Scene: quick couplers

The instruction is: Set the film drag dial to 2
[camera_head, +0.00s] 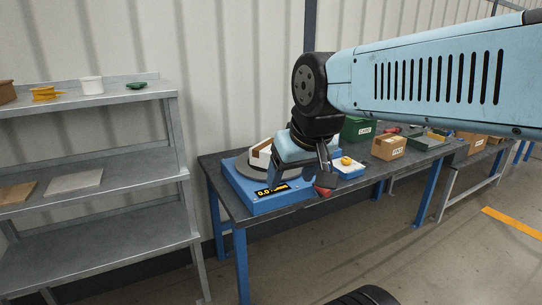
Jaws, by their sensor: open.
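A blue machine (265,202) with a round grey turntable top stands on the dark workbench (310,208). Its front carries a small display (272,189) with yellow characters that seem to begin "0.0". I cannot make out the film drag dial or its marks; my arm and gripper cover part of the machine's right side. My gripper (318,178) is open and points down at the machine's right front side. A small red part (324,191) shows right beside the fingers; I cannot tell what it is or whether they touch.
A blue-and-white tray (349,172) with a yellow object (346,160) lies right of my gripper. A cardboard box (389,147) and a green box (355,129) stand farther right. A grey shelf (95,170) with small items stands at the left.

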